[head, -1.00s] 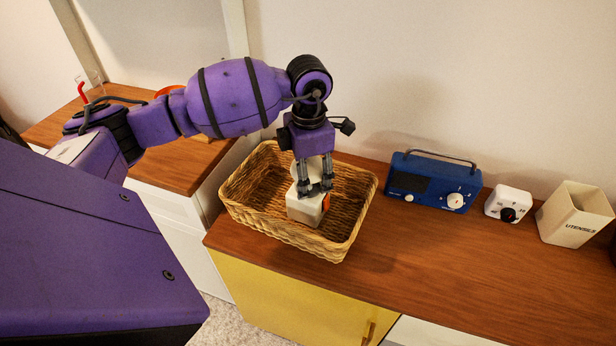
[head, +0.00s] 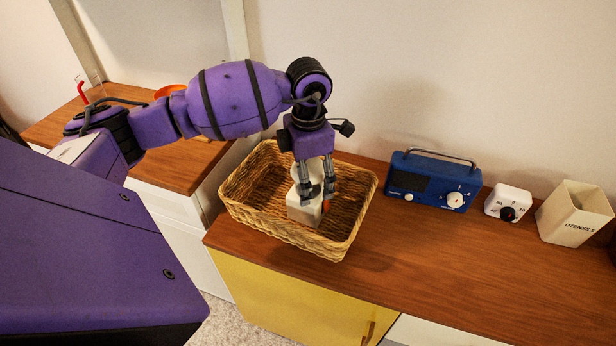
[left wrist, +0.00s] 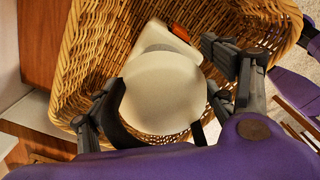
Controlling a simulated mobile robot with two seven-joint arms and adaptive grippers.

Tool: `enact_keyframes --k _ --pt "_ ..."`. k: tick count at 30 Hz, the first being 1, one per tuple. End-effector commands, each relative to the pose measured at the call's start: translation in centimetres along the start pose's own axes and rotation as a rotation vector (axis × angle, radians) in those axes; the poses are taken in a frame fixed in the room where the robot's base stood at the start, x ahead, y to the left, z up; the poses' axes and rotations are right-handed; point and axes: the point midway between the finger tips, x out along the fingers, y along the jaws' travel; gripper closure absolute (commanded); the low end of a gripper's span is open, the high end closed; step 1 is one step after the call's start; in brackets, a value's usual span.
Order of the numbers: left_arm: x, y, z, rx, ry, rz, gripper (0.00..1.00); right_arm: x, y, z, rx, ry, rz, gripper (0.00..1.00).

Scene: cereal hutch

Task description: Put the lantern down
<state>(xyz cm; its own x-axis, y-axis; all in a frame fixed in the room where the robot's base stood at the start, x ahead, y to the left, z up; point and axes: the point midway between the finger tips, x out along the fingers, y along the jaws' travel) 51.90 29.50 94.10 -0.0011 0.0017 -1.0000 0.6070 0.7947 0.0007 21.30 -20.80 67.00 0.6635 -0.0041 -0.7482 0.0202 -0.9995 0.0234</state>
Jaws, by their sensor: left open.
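The white lantern (head: 303,209) with an orange part stands in the wicker basket (head: 263,226) on the wooden counter. My left gripper (head: 316,192) is down in the basket, open, with its fingers around the lantern's upper part. In the left wrist view the lantern's round pale top (left wrist: 163,92) lies between the spread fingers of the left gripper (left wrist: 165,88), with gaps visible beside it. The lantern's underside is hidden, so its contact with the basket floor does not show. My right gripper is not in view.
A blue radio (head: 433,181), a white timer (head: 507,203) and a utensils holder (head: 574,213) stand along the wall to the right of the basket. The counter front right of the basket is clear. A lower wooden surface (head: 190,160) lies to the left.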

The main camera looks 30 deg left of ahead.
Motion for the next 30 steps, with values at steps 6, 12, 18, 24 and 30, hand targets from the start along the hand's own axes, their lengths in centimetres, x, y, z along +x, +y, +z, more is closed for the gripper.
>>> enact_keyframes --k 6,12,18,24,30 --pt "-3.8 0.2 0.1 0.0 -0.005 0.006 0.23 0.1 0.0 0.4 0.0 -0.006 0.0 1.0" --pt "-8.1 0.1 0.1 -0.001 -0.004 0.004 0.23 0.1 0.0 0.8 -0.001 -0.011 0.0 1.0" --pt "-11.1 0.1 0.1 0.0 -0.002 0.002 0.23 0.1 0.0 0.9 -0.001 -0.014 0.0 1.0" --pt "-12.0 0.0 0.0 0.0 -0.002 0.0 0.23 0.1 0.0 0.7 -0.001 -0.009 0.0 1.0" --pt "-12.1 0.0 0.0 0.0 -0.002 0.0 0.23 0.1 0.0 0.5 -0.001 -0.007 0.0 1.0"
